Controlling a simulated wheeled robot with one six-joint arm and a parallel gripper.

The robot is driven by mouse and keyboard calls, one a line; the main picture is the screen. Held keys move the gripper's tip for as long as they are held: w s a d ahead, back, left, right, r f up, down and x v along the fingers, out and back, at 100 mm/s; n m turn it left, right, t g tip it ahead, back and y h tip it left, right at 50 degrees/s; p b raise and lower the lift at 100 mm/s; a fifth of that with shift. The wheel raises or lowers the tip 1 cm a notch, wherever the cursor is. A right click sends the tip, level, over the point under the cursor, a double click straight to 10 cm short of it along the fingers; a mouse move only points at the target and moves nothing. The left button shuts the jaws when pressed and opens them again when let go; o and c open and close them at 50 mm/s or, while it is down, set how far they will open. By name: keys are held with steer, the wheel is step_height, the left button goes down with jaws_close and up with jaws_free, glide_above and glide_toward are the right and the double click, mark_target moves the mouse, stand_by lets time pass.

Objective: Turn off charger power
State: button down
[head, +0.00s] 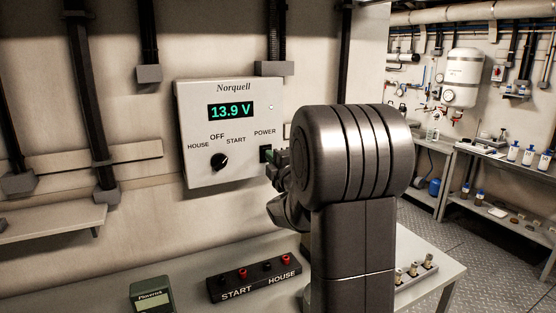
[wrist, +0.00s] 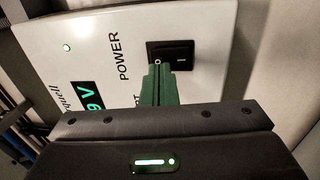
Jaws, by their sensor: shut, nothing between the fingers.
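The Norquell charger (head: 195,110) is a pale box on the wall. The black POWER rocker switch (head: 265,152) is at the charger's lower right. In the wrist view the switch (wrist: 182,52) shows O and I marks; its tilt is hard to tell. My gripper (wrist: 158,80) is shut and empty, its green fingertips at the O end of the switch, overlapping its edge. I cannot tell whether they touch. In the head view my arm partly hides the gripper (head: 271,163).
A black selector knob (head: 219,162) sits left of the switch among HOUSE, OFF and START. Below, a bench (head: 190,280) holds a START/HOUSE terminal block (head: 254,278) and a green meter (head: 152,295). A water heater (head: 464,78) hangs at the far right.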

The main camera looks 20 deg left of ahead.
steer(key=shift+w+a, duration=0.35)
steer(key=shift+a, duration=0.05)
steer(key=shift+b, duration=0.45)
steer(key=shift+r, duration=0.15)
